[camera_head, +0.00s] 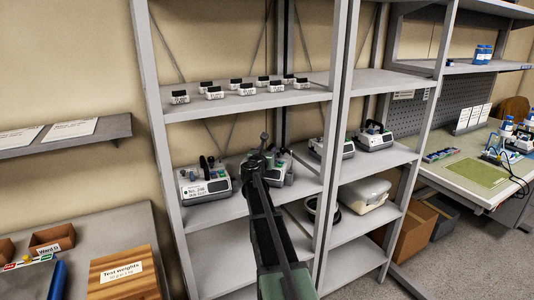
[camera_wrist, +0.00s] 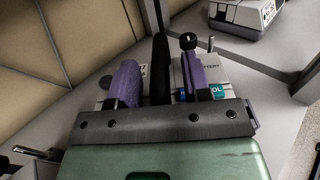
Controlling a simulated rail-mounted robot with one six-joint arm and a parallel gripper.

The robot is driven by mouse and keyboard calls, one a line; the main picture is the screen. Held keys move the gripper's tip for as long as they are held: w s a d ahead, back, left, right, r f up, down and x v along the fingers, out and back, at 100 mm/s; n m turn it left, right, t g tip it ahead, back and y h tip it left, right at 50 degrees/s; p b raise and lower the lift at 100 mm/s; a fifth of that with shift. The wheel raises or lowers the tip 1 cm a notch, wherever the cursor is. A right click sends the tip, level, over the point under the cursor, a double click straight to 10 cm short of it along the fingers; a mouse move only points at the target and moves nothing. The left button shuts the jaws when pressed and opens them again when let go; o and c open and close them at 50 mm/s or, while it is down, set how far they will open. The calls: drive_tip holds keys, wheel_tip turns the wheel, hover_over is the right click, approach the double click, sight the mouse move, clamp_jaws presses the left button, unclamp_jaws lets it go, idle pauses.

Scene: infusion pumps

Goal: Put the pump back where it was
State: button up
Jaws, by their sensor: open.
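In the head view, a white and grey pump (camera_head: 279,175) stands on the middle shelf, partly hidden behind my arm and gripper (camera_head: 257,162). In the wrist view, my gripper (camera_wrist: 160,82) is open, its two purple-padded fingers apart. A dark upright bar (camera_wrist: 160,62), seemingly the pump's handle, lies between them. Whether either pad touches it I cannot tell. Part of the pump's light body (camera_wrist: 215,75) with lettering and a dark knob shows around the right finger. The pump's lower part is hidden by the gripper.
A labelled pump (camera_head: 205,185) stands to the left on the same shelf. Two more pumps (camera_head: 331,148) (camera_head: 374,138) stand in the right bay; one pump also shows in the wrist view (camera_wrist: 246,14). Small labelled boxes (camera_head: 240,88) line the shelf above. Shelf posts (camera_head: 335,130) stand close by.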

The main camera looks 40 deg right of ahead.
drive_tip(key=shift+r, duration=0.2)
drive_tip(key=v, duration=1.2)
drive_tip(key=shift+f, duration=0.1)
